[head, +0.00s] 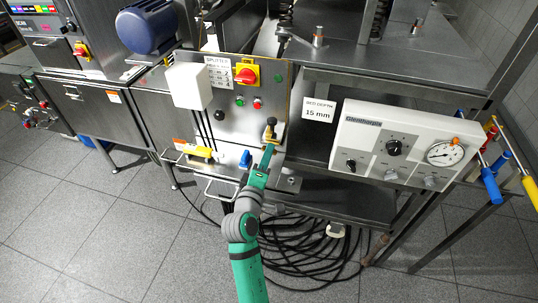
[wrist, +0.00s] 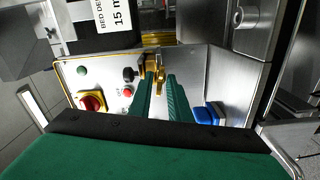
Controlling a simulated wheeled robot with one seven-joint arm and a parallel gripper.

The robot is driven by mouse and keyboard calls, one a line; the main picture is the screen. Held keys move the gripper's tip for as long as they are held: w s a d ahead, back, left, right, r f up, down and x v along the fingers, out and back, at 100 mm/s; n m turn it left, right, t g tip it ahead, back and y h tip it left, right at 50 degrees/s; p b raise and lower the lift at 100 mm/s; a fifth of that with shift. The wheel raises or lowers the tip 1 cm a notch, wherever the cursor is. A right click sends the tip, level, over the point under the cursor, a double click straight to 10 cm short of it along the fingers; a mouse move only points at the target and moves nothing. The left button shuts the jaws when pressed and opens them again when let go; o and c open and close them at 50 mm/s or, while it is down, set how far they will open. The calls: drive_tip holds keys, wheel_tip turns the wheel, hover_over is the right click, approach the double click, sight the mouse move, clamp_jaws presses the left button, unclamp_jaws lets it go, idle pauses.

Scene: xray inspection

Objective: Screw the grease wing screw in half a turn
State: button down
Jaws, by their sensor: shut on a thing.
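The grease wing screw (wrist: 159,84) is a small brass part at the edge of the grey control panel in the wrist view. My gripper (wrist: 161,82) has its green fingers on either side of it and is shut on it. In the head view my gripper (head: 269,143) reaches up to the brass fitting (head: 271,132) at the panel's lower right. The fingers hide part of the wing screw, and its exact angle is hard to tell. A black knob (wrist: 130,74) sits just left of the screw in the wrist view.
The panel carries a red-and-yellow switch (head: 247,75) and small buttons. A white box (head: 188,86) juts out at its left. Below lie a blue part (head: 245,158) and a yellow-handled tool (head: 197,151). A gauge console (head: 399,146) stands right. Coiled cables cover the floor below.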

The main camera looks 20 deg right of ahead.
drive_tip(key=m, duration=2.1)
idle(0.5)
drive_tip(key=c, duration=1.9)
unclamp_jaws()
